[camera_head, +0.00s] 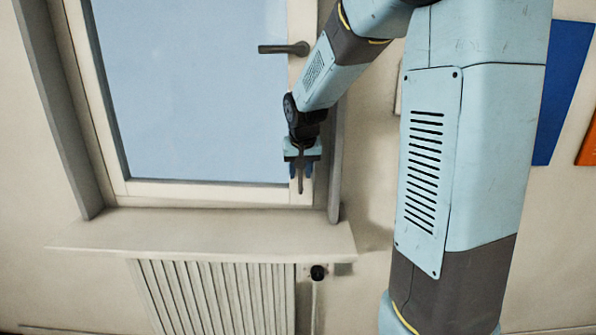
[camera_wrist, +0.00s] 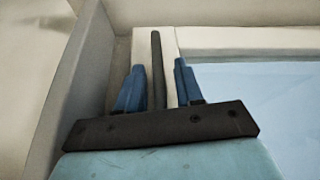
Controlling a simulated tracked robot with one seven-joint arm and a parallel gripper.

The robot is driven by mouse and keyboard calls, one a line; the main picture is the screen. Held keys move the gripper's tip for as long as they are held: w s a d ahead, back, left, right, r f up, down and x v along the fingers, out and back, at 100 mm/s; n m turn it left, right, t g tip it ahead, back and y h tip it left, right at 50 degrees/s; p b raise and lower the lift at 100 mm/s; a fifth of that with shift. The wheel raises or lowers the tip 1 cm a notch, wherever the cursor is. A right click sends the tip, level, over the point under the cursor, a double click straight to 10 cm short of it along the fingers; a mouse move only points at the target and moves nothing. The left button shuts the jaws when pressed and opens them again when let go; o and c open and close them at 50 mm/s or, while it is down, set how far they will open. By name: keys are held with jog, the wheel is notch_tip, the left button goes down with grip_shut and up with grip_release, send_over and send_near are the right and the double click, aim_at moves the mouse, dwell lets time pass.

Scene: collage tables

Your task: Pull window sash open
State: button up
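The window sash has a cream frame (camera_head: 220,194) around a pale blue pane; it looks in line with its surround, though I cannot tell if it is slightly ajar. Its dark handle (camera_head: 285,48) lies level on the right stile, above my gripper. My gripper (camera_head: 303,172) is in front of the sash's lower right corner, fingers pointing down in the head view. In the wrist view, the blue fingers of my gripper (camera_wrist: 158,83) stand apart, with a slim dark upright bar (camera_wrist: 157,60) between them. Gaps show on both sides of the bar. The sash's cream frame (camera_wrist: 240,42) is behind.
A grey window reveal (camera_head: 335,165) stands close to the right of my gripper. The sill (camera_head: 200,232) juts out below, over a ribbed radiator (camera_head: 210,295) with a dark valve knob (camera_head: 318,272). Blue (camera_head: 562,85) and orange (camera_head: 588,145) panels hang at right. The sill looks clear.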

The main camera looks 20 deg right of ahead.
grip_shut()
